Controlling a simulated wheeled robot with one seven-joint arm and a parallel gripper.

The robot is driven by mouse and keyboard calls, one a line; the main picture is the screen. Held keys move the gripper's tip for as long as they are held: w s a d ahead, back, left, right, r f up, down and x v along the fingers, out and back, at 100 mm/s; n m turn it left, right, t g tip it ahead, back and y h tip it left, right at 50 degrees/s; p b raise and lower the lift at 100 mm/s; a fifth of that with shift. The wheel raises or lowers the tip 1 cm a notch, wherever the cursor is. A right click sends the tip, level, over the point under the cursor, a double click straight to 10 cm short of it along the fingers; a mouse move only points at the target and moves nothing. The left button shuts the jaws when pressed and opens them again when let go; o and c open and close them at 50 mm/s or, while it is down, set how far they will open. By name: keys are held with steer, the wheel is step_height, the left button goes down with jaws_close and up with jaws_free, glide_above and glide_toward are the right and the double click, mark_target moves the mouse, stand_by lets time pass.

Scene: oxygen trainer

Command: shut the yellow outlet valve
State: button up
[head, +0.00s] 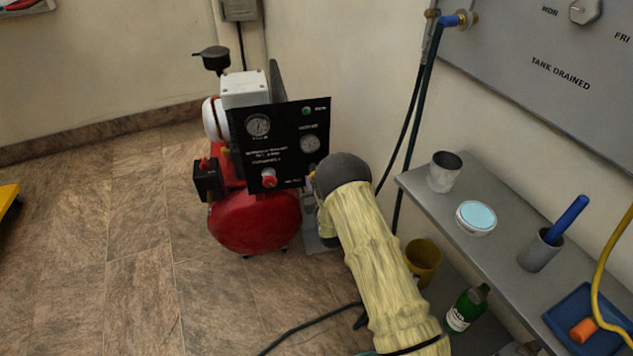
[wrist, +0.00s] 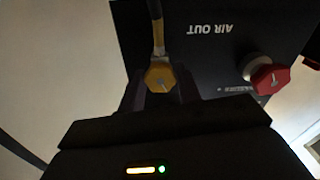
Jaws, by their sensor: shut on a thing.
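The yellow outlet valve (wrist: 160,77) shows in the wrist view, on the black panel (wrist: 200,50) close to the upside-down "AIR OUT" lettering. My gripper (wrist: 161,92) is dark against the panel, with its fingers on either side of the yellow valve knob and shut on it. A yellow and grey stem or hose runs up from the valve. In the head view, the black panel (head: 285,145) sits on the red compressor (head: 255,222). My sleeved arm reaches to the panel's right edge and hides most of the gripper and the valve there.
A red knob (wrist: 270,78) is right of the valve in the wrist view. In the head view, a grey shelf (head: 490,250) with cups runs along the right wall. A yellow bucket (head: 424,262) and green bottle (head: 467,307) stand below. Open floor lies left.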

steer(key=m, duration=0.5)
steer(key=shift+s+f, duration=0.1)
steer(key=shift+f, duration=0.05)
stand_by(0.4)
steer(key=o, duration=1)
steer(key=shift+c, duration=0.2)
steer(key=p+v, duration=0.2)
steer(key=v, duration=1.5)
steer(key=shift+s, duration=0.2)
